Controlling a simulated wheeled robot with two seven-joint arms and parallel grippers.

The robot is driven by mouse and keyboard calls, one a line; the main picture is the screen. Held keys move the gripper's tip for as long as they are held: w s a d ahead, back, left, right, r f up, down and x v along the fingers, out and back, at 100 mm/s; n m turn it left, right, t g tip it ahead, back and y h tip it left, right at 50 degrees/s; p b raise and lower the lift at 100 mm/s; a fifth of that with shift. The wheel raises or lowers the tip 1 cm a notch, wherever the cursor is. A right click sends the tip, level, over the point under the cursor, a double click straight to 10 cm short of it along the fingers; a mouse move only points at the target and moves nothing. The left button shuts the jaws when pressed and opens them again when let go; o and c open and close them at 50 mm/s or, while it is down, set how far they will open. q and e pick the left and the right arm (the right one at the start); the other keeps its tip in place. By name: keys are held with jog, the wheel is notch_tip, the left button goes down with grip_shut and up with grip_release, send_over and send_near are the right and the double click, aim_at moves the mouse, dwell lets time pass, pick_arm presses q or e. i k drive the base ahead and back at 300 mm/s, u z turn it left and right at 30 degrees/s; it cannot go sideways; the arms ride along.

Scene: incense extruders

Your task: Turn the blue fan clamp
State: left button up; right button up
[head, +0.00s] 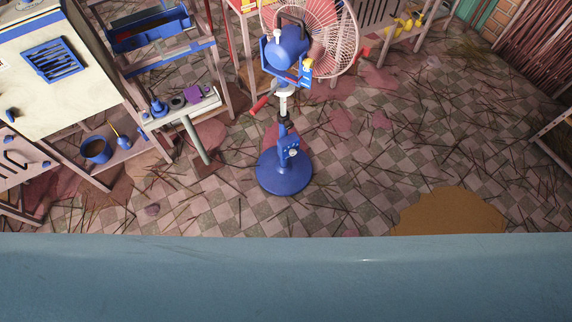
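A blue pedestal fan (284,50) stands upright on the tiled floor near the top middle of the head view. Its round white wire cage (335,38) faces up and right. Its round blue base (285,175) rests on the floor. A blue clamp (288,145) with a small pale knob sits on the post just above the base. A short white section of post shows below the motor. Neither of my grippers is in view.
A cream machine (75,85) and a wooden frame stand at left, with a small side table (180,107) holding small parts. A blue bucket (96,150) sits on a low shelf. Sticks litter the floor. A brown patch (450,212) lies at right, where floor is open.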

aim_at(288, 124)
jog(key=u, duration=0.25)
jog(key=i, duration=1)
jog(key=u, duration=0.1)
